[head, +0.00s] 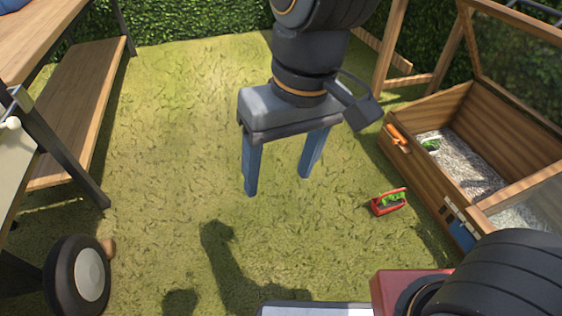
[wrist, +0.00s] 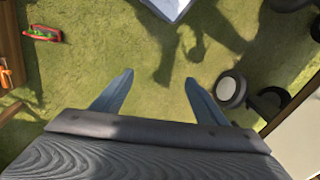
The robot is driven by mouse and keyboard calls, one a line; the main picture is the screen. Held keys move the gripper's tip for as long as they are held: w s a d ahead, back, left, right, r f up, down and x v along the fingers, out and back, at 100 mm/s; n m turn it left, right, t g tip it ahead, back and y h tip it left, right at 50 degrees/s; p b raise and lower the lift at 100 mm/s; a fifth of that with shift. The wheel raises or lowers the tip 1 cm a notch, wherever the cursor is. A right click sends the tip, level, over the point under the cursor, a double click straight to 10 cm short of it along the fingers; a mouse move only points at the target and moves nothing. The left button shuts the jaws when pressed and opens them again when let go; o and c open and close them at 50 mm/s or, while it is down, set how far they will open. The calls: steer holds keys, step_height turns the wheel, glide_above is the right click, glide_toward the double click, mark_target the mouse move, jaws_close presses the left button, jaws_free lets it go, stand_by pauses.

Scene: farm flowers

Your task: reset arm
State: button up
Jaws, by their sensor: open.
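My gripper (head: 278,182) hangs in the upper middle of the head view, pointing down above the grass. Its two blue fingers are spread apart with nothing between them. In the wrist view my gripper (wrist: 158,80) shows the same open fingers over bare grass. No object touches the fingers in either view.
A wooden planter box (head: 466,203) with a raised glazed lid stands at the right. A small red basket (head: 377,208) with green contents sits on the grass beside it. A wooden shelved bench (head: 75,120) and a wheel (head: 90,274) are at the left. The middle grass is clear.

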steer(key=shift+s+r+n, duration=0.15)
steer(key=shift+s+n, duration=0.25)
steer(key=shift+s, duration=0.5)
steer(key=shift+r, duration=0.1)
stand_by(0.7)
steer(key=d+r+m+p, duration=0.2)
steer(key=d+r+p, duration=0.5)
steer(key=p, duration=0.5)
steer(key=d+r+m+h+p, duration=0.1)
steer(key=d+r+m+p, duration=0.1)
steer(key=d+r+p, duration=0.5)
steer(key=d+r+m+p, duration=0.2)
steer(key=d+r+p, duration=0.4)
steer(key=r+p, duration=0.8)
steer(key=p, duration=0.5)
steer(key=shift+d+r+m+h, duration=0.4)
